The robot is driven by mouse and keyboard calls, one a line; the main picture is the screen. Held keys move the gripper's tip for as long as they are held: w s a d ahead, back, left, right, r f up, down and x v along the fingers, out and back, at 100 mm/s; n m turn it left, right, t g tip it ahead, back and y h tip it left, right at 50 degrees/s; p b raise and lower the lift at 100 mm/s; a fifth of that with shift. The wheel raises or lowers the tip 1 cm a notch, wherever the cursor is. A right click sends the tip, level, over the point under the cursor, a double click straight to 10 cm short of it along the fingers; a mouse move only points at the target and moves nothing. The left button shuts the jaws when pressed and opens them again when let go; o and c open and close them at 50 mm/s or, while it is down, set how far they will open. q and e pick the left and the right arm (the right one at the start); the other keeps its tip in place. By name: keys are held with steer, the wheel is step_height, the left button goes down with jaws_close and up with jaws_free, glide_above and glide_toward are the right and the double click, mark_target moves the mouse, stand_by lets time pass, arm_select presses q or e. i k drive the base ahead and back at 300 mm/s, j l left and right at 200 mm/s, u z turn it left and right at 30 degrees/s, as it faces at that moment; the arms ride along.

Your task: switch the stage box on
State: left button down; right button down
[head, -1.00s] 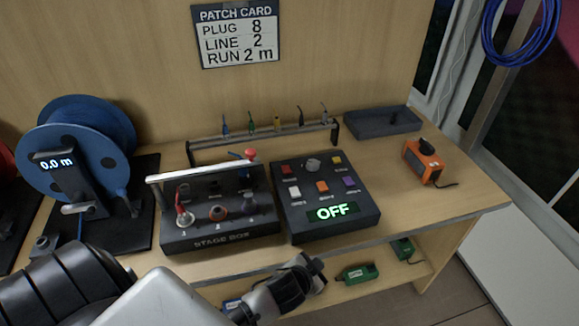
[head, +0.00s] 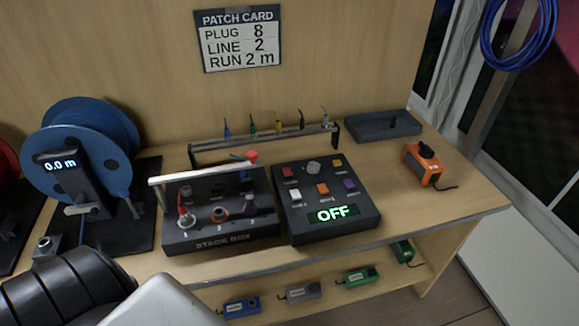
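The stage box (head: 222,240) is a black box with a silver carry bar on the workbench, its name on the front edge. Its sloped face has a row of numbered sockets; a red-and-silver plug (head: 186,216) stands at socket 1. A red-capped lever (head: 252,157) sticks up at its back right. Neither gripper is in view; only links of my arm show at the lower left.
A blue cable reel (head: 62,150) with a 0.0 m readout stands left. Behind is a rack (head: 290,135) of small coloured tools. An orange device (head: 424,165) and a dark tray (head: 385,128) are at right. Several small boxes lie on the shelf below. A patch card (head: 238,42) hangs above.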

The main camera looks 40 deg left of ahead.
mark_target(287, 171)
steer(key=j+u, duration=0.1)
steer(key=u, duration=0.3)
steer(key=i+u, duration=0.1)
steer(key=u, duration=0.3)
steer(key=i+j+u, duration=0.1)
steer(key=u, duration=0.3)
steer(key=i+u, duration=0.1)
steer(key=u, duration=0.3)
